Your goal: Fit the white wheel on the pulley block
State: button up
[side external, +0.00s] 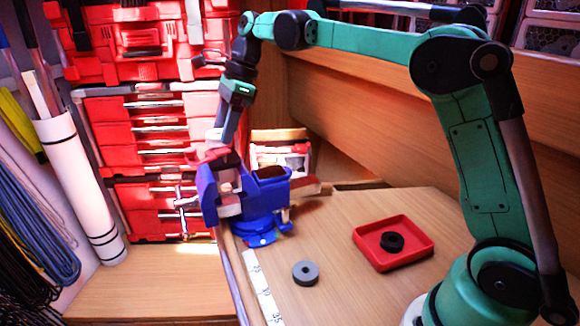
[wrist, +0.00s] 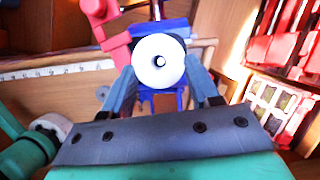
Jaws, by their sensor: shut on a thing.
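The white wheel (wrist: 150,74), a disc with a small central hole, is between the two fingers of my gripper (wrist: 161,67) in the wrist view. My gripper is shut on it. A blue vise (side external: 264,190) stands at the bench edge in the side view, with my gripper (side external: 225,160) low over its left end. The vise also shows behind the wheel in the wrist view (wrist: 163,32). A red part (wrist: 116,44) beside the wheel may be the pulley block; I cannot tell. Whether wheel and block touch is hidden.
A grey wheel (side external: 305,273) lies on the bench. A red tray (side external: 417,254) holds a black wheel (side external: 392,242). A measuring strip (side external: 262,284) runs along the bench edge. Red drawers (side external: 110,165) stand behind the vise. The bench middle is mostly clear.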

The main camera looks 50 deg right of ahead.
jog(key=shift+f, duration=0.25)
jog(key=shift+r, duration=0.25)
jog(key=o, duration=1.3)
jog(key=shift+o, duration=0.2)
jog(key=shift+r, duration=0.1)
jog(key=shift+r, duration=2.9)
